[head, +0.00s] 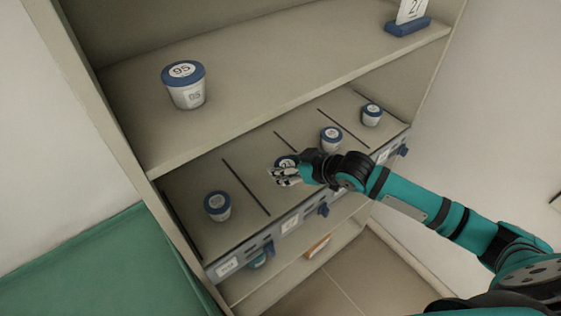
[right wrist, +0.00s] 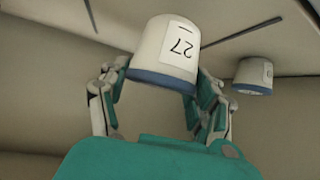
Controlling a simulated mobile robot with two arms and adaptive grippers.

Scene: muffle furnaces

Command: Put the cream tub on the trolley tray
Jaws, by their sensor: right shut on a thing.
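A cream tub with a blue lid (head: 286,160) stands at the middle shelf, mostly covered by my right gripper (head: 285,174) in the head view. In the right wrist view the cream tub (right wrist: 166,52) shows its label 27 upside down, between the two fingers of the right gripper (right wrist: 160,85). The gripper is shut on it. I cannot tell whether the tub touches the shelf or is just above it. My left gripper is not in view. I see no trolley tray that I can be sure of.
Similar tubs stand on the middle shelf (head: 240,238), at left (head: 217,206) and right (head: 331,138) (head: 372,114). A larger tub marked 95 (head: 185,85) and a blue-based card 27 (head: 408,25) are on the upper shelf (head: 270,65). A green surface (head: 85,268) lies at lower left.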

